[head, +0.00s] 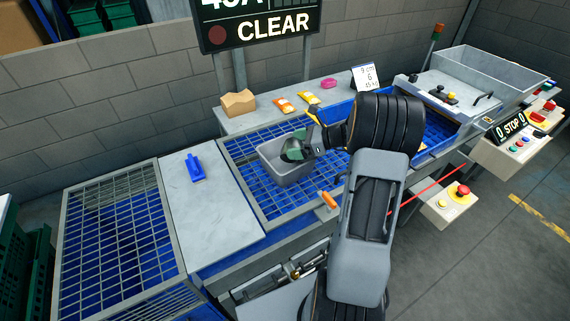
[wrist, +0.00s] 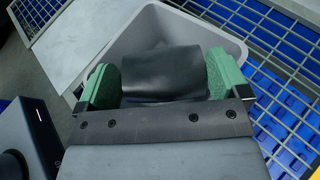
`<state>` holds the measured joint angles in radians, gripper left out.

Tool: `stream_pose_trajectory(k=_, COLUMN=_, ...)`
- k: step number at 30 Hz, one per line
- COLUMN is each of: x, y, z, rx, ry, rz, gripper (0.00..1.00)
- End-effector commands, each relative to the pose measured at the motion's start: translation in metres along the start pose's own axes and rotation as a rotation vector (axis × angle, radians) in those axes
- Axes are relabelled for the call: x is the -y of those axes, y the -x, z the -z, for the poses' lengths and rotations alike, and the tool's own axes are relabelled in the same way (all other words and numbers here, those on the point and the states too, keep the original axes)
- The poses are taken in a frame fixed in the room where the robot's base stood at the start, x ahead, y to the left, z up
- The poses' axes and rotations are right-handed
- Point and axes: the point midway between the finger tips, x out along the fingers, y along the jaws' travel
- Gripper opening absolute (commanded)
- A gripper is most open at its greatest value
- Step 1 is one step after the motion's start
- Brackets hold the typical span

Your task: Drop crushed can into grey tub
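A grey tub (head: 287,177) stands on the blue grated bed in the head view; its rim and inside also show in the wrist view (wrist: 208,36). My gripper (head: 293,148) is over the tub. In the wrist view, its two green finger pads press on both sides of a dark, smooth can (wrist: 163,72). The can is held over the tub's opening, and its far side and any crushed shape are hard to make out. The tub's floor is mostly hidden behind the can and fingers.
A pale slab with a blue tool (head: 195,168) lies left of the grate. Behind the tub, a shelf holds a cardboard box (head: 238,102), yellow-orange packets (head: 284,105) and a pink item (head: 329,83). An orange item (head: 328,200) lies at the front rail.

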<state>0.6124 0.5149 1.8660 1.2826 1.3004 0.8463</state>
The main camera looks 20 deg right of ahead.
Motion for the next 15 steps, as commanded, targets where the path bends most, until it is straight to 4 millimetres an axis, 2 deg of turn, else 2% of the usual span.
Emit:
stream_pose_trajectory(k=10, x=0.000, y=0.003, z=0.000, rx=0.000, ry=0.000, rz=0.002, gripper=1.00)
stream_pose_trajectory(k=15, x=0.001, y=0.023, z=0.001, rx=0.000, ry=0.001, rz=0.005, gripper=1.00)
